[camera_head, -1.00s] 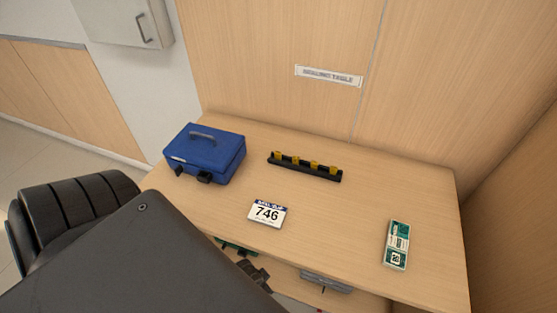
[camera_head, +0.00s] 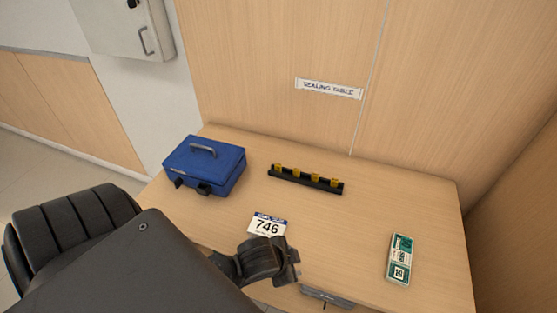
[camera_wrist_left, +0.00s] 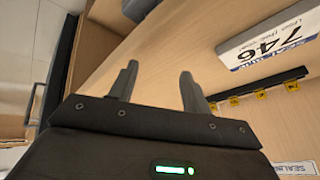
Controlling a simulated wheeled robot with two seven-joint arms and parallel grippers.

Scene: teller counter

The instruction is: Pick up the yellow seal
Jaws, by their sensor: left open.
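Several small yellow seals (camera_head: 315,180) sit in a row on a black rack (camera_head: 327,187) at the back middle of the table. The seals also show in the left wrist view (camera_wrist_left: 260,94), at the right, beyond the fingertips. My left gripper (camera_wrist_left: 160,75) is open, with nothing between its two grey fingers. In the head view my left gripper (camera_head: 290,263) is over the table's front part, just in front of the number card and apart from the rack. My right gripper is not seen.
A blue case (camera_head: 205,165) stands left of the rack. A white card marked 746 (camera_head: 267,226) lies before the rack. A green and white pack (camera_head: 399,259) lies at the right. A sign (camera_head: 330,89) is on the back panel. The table between rack and pack is clear.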

